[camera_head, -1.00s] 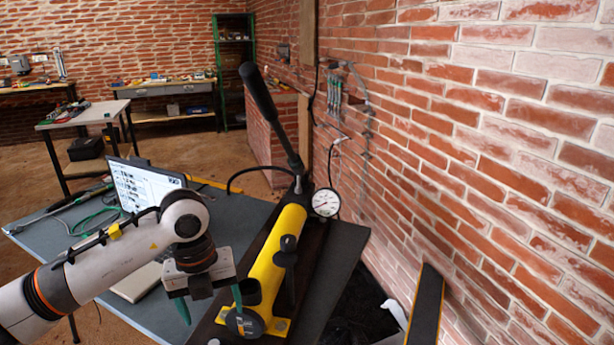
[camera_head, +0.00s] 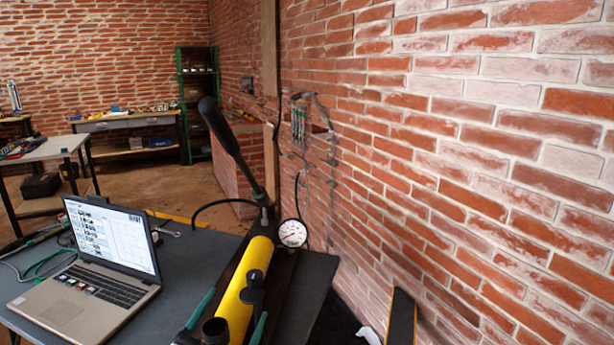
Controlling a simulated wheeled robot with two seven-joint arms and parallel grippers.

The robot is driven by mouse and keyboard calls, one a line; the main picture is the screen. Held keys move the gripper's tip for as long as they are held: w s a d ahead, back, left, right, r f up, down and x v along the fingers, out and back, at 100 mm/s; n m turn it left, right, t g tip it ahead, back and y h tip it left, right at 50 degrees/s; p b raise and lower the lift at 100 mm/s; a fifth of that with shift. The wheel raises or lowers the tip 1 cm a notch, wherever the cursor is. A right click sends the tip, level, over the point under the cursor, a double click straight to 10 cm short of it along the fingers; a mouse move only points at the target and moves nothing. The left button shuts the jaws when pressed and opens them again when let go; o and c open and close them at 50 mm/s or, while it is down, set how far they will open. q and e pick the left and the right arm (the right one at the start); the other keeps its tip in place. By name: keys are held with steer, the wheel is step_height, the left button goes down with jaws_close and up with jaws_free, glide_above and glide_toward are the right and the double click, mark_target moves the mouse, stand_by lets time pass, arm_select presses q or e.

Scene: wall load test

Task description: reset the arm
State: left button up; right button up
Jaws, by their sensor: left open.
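My left gripper (camera_head: 229,316) shows only at the bottom edge. Its two green fingers stand apart, one on each side of the lower end of the yellow hand pump (camera_head: 246,286). Whether they touch the pump cannot be told, and nothing shows held between them. The rest of my left arm is out of view. The pump's black lever (camera_head: 232,148) points up and to the left. A round white pressure gauge (camera_head: 292,233) sits beside the pump's upper end. My right gripper is not in view.
An open laptop (camera_head: 95,270) stands on the grey table (camera_head: 200,247) left of the pump. A brick wall (camera_head: 450,180) closes off the right side. Workbenches (camera_head: 125,122) and a green shelf (camera_head: 197,95) stand at the back, with open floor before them.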

arm_select(q)
steer(key=s+a+f+n+g+y, duration=0.3)
steer(key=a+f+g, duration=0.1)
steer(key=f, duration=0.4)
steer(key=s+a+f+n+g+y, duration=0.3)
steer(key=a+f+y, duration=0.1)
steer(key=f, duration=0.4)
steer(key=s+f+g, duration=0.5)
steer(key=s+f, duration=0.1)
steer(key=s, duration=0.2)
steer(key=s+f+g, duration=0.5)
steer(key=s, duration=0.4)
step_height(320, 180, down, 23)
steer(key=s+g+p, duration=0.1)
steer(key=p, duration=0.1)
steer(key=s+a+f, duration=0.2)
steer(key=s+f, duration=0.6)
steer(key=s+a+f+g+p, duration=0.1)
steer(key=s+f, duration=0.7)
steer(key=s, duration=0.1)
steer(key=shift+a, duration=0.35)
